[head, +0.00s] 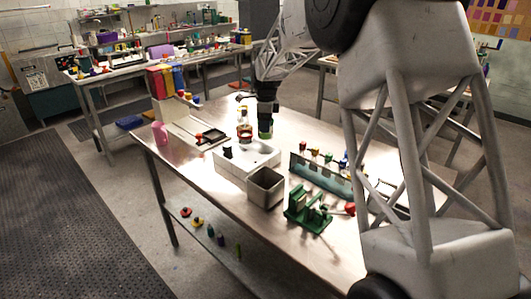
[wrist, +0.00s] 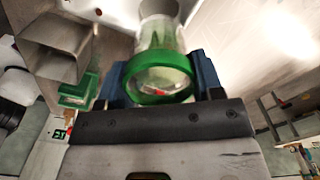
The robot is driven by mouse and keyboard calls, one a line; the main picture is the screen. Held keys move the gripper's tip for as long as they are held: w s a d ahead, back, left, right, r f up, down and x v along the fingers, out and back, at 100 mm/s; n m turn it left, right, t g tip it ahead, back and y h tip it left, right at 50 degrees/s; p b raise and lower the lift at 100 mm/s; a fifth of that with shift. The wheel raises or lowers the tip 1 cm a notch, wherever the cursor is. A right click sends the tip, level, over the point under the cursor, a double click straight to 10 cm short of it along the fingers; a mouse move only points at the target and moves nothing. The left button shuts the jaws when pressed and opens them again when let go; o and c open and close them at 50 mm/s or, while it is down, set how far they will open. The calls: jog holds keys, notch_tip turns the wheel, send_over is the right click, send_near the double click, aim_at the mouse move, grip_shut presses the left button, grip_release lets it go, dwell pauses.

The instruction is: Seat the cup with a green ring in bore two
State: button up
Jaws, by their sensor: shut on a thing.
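My gripper (head: 266,118) is shut on the cup with a green ring (head: 265,131) and holds it above the far right end of a white block (head: 232,172). In the wrist view the clear cup's green ring (wrist: 160,98) faces the camera, between the blue fingers of my gripper (wrist: 162,82). The white block stands on the metal table, with a small dark piece (head: 228,152) at its left end. The block's bores are too small to tell apart, so I cannot tell which one is bore two. The gap below the cup is unclear.
A grey square bin (head: 265,188) stands in front of the block. A green fixture (head: 308,211) and a rack of capped vials (head: 322,177) are to the right. A flask with dark liquid (head: 244,132) stands close behind the block. The table's left front corner is clear.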

jog(key=shift+f, duration=2.2)
jog(key=shift+f, duration=2.45)
jog(key=shift+f, duration=0.15)
jog(key=o, duration=1)
jog(key=shift+o, duration=0.2)
notch_tip(320, 180, up, 12)
jog(key=shift+r, duration=0.1)
